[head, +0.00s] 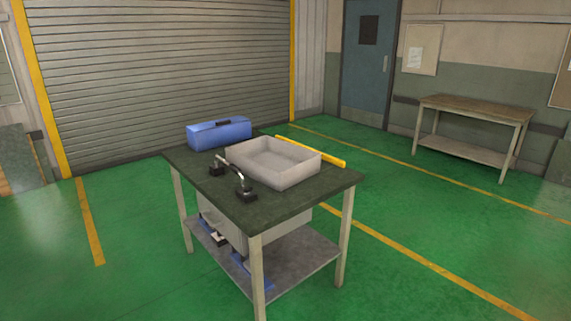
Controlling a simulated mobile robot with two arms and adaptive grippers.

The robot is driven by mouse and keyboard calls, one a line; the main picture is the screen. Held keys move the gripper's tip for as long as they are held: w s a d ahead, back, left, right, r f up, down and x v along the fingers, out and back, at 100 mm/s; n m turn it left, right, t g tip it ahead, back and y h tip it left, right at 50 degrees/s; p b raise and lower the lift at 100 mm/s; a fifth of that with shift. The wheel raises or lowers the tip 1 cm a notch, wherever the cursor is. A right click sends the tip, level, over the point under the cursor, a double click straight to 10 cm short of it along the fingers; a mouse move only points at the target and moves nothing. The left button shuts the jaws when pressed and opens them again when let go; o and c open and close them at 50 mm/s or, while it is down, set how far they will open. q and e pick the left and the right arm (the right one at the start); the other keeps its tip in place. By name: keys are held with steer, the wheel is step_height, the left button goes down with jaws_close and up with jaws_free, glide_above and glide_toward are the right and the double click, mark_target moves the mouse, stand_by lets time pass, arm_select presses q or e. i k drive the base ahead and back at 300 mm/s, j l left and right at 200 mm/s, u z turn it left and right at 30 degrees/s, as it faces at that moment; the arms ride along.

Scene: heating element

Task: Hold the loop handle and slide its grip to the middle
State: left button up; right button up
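The loop handle (239,177) is a thin, pale bent bar on the near left part of the dark tabletop. It arches between two black end blocks, one at the far left end and one at the near right end. It is too small here to tell a separate grip on the bar or where along it a grip sits. Neither of my grippers shows in the head view, and nothing is touching the handle.
The handle stands on a worktable (270,207), close beside an open grey tray (290,178). A blue toolbox (219,133) and a yellow bar (318,153) lie behind. A second table (477,108) stands far right. Green floor around is clear.

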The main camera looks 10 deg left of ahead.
mark_target(233, 168)
steer(key=i+j+z, duration=0.45)
steer(key=j, duration=0.15)
steer(key=j+z, duration=0.2)
steer(key=j, duration=0.15)
steer(key=i+j+z, duration=0.2)
steer(key=j, duration=0.2)
steer(key=j+z, duration=0.2)
steer(key=j, duration=0.15)
steer(key=i+j, duration=0.15)
steer(key=j, duration=0.85)
steer(key=i+j+z, duration=0.15)
steer(key=j, duration=0.8)
steer(key=i+j, duration=0.15)
steer(key=j, duration=0.85)
steer(key=i+j+z, duration=0.15)
steer(key=j, duration=0.85)
steer(key=k, duration=0.05)
